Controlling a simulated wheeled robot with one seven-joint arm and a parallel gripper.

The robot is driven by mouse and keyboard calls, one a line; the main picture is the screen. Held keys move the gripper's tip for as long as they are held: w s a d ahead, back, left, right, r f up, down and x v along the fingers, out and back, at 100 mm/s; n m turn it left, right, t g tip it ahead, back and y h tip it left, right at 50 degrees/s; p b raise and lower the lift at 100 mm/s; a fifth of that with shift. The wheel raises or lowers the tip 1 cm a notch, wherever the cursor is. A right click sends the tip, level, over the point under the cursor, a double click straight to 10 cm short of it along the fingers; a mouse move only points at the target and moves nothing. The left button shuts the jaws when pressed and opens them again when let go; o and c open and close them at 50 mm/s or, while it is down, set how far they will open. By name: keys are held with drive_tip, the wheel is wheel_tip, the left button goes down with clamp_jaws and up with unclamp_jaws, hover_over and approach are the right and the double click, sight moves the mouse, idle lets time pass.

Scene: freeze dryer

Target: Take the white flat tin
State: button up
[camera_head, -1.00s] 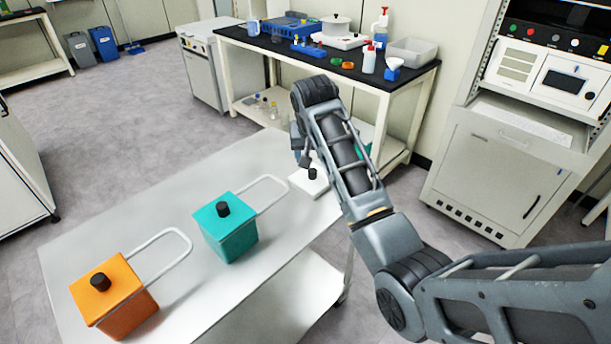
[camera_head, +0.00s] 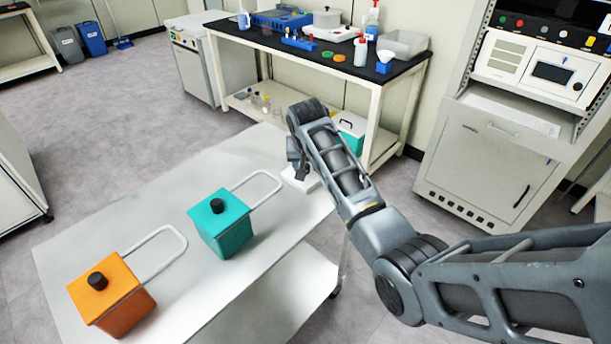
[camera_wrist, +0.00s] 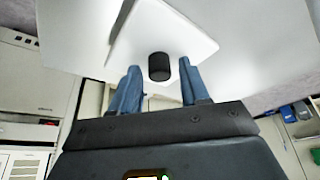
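The white flat tin (camera_head: 301,180) lies at the far right end of the white table, mostly hidden behind my arm in the head view. In the wrist view the tin (camera_wrist: 190,38) is a white flat slab with a black round knob (camera_wrist: 159,66). My gripper (camera_wrist: 158,80) is open, with its two blue fingers on either side of the knob and gaps between them and it. In the head view my gripper (camera_head: 297,168) is low over the tin, its fingers partly hidden by the arm.
On the same table (camera_head: 150,212) stand a teal tin (camera_head: 222,226) and an orange tin (camera_head: 110,296), each with a black knob and a white loop handle. A black-topped bench (camera_head: 318,52) with labware stands behind. A cabinet (camera_head: 480,165) stands at right.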

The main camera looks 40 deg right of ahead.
clamp_jaws()
drive_tip(key=shift+r, duration=0.1)
idle(0.6)
